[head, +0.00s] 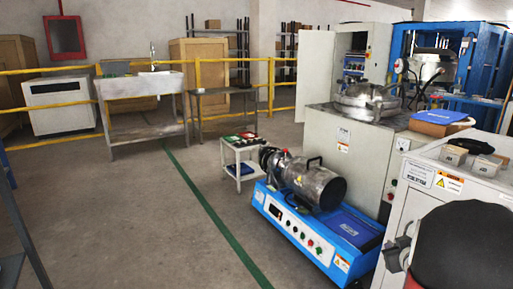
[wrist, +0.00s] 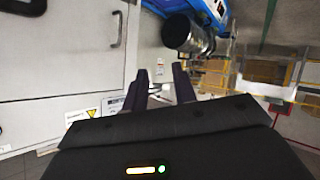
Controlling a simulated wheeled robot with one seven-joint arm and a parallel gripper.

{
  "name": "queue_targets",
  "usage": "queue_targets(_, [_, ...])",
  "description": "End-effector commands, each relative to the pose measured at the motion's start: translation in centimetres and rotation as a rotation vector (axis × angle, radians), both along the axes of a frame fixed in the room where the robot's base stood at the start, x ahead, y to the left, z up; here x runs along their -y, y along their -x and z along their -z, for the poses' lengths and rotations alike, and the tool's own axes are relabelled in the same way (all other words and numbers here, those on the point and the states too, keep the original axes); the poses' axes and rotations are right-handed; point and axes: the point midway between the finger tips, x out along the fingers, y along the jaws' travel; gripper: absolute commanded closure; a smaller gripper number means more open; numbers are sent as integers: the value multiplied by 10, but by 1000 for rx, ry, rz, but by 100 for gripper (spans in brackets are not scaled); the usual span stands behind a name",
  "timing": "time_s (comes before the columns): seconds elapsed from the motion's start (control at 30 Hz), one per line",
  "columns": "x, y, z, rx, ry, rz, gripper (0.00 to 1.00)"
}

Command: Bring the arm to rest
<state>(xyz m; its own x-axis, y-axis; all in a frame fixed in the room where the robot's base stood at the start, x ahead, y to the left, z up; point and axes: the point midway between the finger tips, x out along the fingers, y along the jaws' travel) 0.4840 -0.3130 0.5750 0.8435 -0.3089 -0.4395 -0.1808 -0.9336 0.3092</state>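My gripper (wrist: 160,72) shows in the wrist view with its two dark fingers apart and nothing between them. The wide black gripper body with small lights fills the bottom of that view. In the wrist view, a white cabinet (wrist: 60,75) with a handle lies to the left of the fingers. In the head view, black and grey parts of my arm show at the lower right corner, near the white cabinet (head: 425,200). The gripper's fingers cannot be made out in the head view.
A blue machine (head: 315,245) with a metal cylinder (head: 310,182) stands right of centre, beside a small white table (head: 240,145). Small boxes (head: 487,165) lie on the cabinet top. A sink bench (head: 140,88) and yellow railing (head: 230,60) stand behind. The floor (head: 110,220) at left is largely clear.

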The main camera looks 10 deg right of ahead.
Motion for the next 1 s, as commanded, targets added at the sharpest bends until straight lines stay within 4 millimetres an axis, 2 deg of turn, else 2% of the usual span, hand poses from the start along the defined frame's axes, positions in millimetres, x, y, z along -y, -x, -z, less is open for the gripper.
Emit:
queue_targets(0.03, [-21, -1, -29, -3, 3, 25, 73])
queue_targets(0.17, [-72, 16, -67, -67, -41, 97, 73])
queue_targets(0.2, [-91, 24, -76, -93, -63, 109, 73])
queue_targets(0.27, [-120, 40, -87, -138, -103, 118, 73])
queue_targets(0.4, [-195, 89, -102, -267, -205, 89, 73])
queue_targets(0.5, [-243, 130, -104, -369, -272, 36, 73])
queue_targets(0.6, [-279, 167, -104, -459, -318, -22, 73])
queue_targets(0.7, [-301, 192, -102, -522, -345, -66, 73])
queue_targets(0.8, [-312, 205, -101, -555, -357, -89, 73])
queue_targets(1.0, [-314, 208, -99, -565, -361, -93, 73])
